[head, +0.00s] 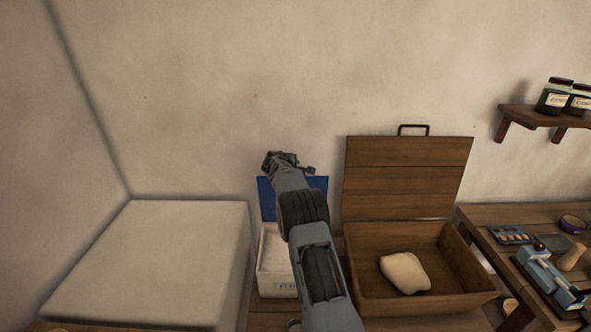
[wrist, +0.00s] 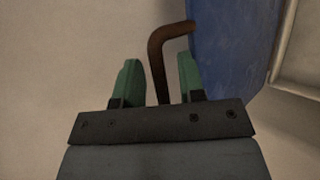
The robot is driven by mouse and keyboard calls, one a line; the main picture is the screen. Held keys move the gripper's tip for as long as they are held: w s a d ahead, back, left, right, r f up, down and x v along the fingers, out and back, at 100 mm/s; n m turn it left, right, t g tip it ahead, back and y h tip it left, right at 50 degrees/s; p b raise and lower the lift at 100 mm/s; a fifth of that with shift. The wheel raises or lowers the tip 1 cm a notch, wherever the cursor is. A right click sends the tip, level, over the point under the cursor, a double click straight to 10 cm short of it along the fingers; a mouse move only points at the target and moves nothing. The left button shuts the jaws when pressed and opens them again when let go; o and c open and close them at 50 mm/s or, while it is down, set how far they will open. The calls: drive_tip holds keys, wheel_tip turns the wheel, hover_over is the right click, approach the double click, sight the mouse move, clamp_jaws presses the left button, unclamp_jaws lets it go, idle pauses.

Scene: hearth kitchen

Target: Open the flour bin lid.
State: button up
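The flour bin (head: 279,287) is a white box with part of a dark label on its front, at centre left in the head view. Its blue lid (head: 266,197) stands raised at the back, and pale contents show inside. The lid is also in the wrist view (wrist: 230,45). A brown bent handle (wrist: 157,62) shows beside it, between my gripper's two green fingers (wrist: 158,80). The fingers are apart, with gaps on both sides of the handle. In the head view my gripper (head: 287,162) is at the lid's top edge, and my arm hides part of bin and lid.
A wooden box (head: 440,290) with its lid (head: 405,178) raised stands on the right, holding pale dough (head: 404,272). A large pale block (head: 150,262) is on the left. A side table (head: 478,222) with small items and a wall shelf (head: 520,118) with jars are far right.

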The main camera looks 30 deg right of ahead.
drive_tip(key=shift+a, duration=0.15)
drive_tip(key=shift+a+r, duration=0.1)
drive_tip(key=shift+a, duration=0.1)
drive_tip(key=b+v, duration=0.4)
drive_tip(key=v, duration=0.9)
drive_tip(key=shift+s+b, duration=0.2)
drive_tip(key=shift+b, duration=0.15)
drive_tip(key=shift+d+r, duration=0.1)
drive_tip(key=s+a+f+m+g+y, duration=0.2)
drive_tip(key=s+a+f+m+y, duration=0.15)
drive_tip(key=s+f, duration=0.3)
drive_tip(key=s+a+m+y, duration=0.2)
drive_tip(key=s+a, duration=0.3)
drive_tip(key=s, duration=0.4)
drive_tip(key=s+a+r+m+y, duration=0.1)
drive_tip(key=s+a+m+y, duration=0.1)
drive_tip(key=s+a, duration=0.4)
drive_tip(key=s+a+m+y, duration=0.2)
drive_tip(key=s+a, duration=0.3)
drive_tip(key=s, duration=0.9)
drive_tip(key=shift+s+a+r, duration=0.2)
drive_tip(key=shift+a, duration=0.05)
